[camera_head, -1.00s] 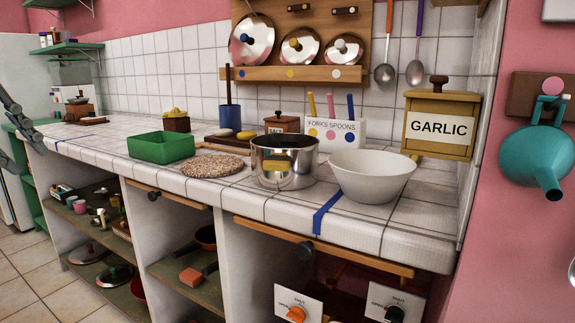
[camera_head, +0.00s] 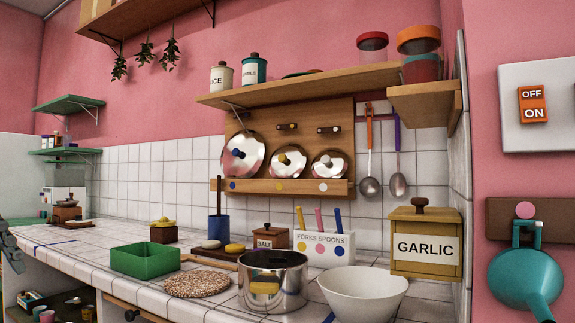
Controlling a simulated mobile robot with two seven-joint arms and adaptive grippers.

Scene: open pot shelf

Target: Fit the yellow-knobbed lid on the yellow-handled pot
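The yellow-handled pot (camera_head: 287,279) is a steel pot without a lid, standing on the tiled counter. Its yellow handle (camera_head: 265,288) faces me. The yellow-knobbed lid (camera_head: 296,169) is a shiny steel disc leaning upright in the middle of the wall rack, above the yellow dot. A blue-knobbed lid (camera_head: 243,170) is to its left and a white-knobbed lid (camera_head: 328,174) to its right. Part of my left gripper (camera_head: 10,250) shows at the left edge, far from pot and lid; its fingers are not clear. My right gripper is out of view.
A white bowl (camera_head: 362,292) stands close right of the pot. A round cork mat (camera_head: 196,284) and green tray (camera_head: 146,260) are to its left. A utensil box (camera_head: 324,250), salt box (camera_head: 270,237) and garlic box (camera_head: 424,244) stand behind. A wooden shelf (camera_head: 300,85) overhangs the lid rack (camera_head: 300,187).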

